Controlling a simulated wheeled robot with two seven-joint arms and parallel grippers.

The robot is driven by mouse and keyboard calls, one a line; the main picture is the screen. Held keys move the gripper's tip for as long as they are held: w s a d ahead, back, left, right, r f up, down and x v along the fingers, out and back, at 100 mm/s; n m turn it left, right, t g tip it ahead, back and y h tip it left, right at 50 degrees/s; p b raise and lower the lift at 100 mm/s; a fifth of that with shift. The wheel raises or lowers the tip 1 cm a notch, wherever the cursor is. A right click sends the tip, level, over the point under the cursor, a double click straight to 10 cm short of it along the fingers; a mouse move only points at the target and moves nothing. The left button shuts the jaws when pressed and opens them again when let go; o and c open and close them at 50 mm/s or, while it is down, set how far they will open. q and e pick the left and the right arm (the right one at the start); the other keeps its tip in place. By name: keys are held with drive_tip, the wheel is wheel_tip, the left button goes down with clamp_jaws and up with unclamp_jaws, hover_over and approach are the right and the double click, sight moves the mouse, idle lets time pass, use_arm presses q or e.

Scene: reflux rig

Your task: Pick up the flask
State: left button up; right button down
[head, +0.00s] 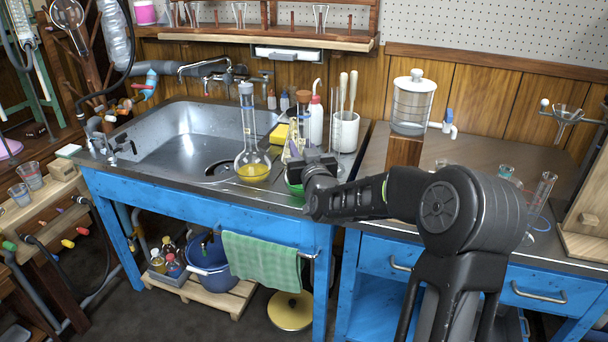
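A clear glass flask (249,158) with a round body, a long neck and yellow liquid in the bottom stands upright at the right end of the sink, in the head view. My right gripper (306,163) is at the end of the arm that comes in from the right. It is just right of the flask, with a visible gap to it. The wrist and the glassware around it hide its fingertips, so I cannot tell its opening. A conical glass piece (292,146) shows right behind it. My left gripper is not in view.
The metal sink (165,140) lies left of the flask. Behind my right gripper stand a white wash bottle (316,122), a brown-stoppered bottle and a white crock (346,134) with utensils. A green bowl (293,187) sits partly hidden below the gripper. A lidded jar (412,104) stands to the right.

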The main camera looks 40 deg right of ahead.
sight(301, 110)
drive_tip(key=shift+r, duration=0.2)
idle(0.3)
drive_tip(key=shift+r+p, duration=0.95)
drive_tip(key=shift+r, duration=3.9)
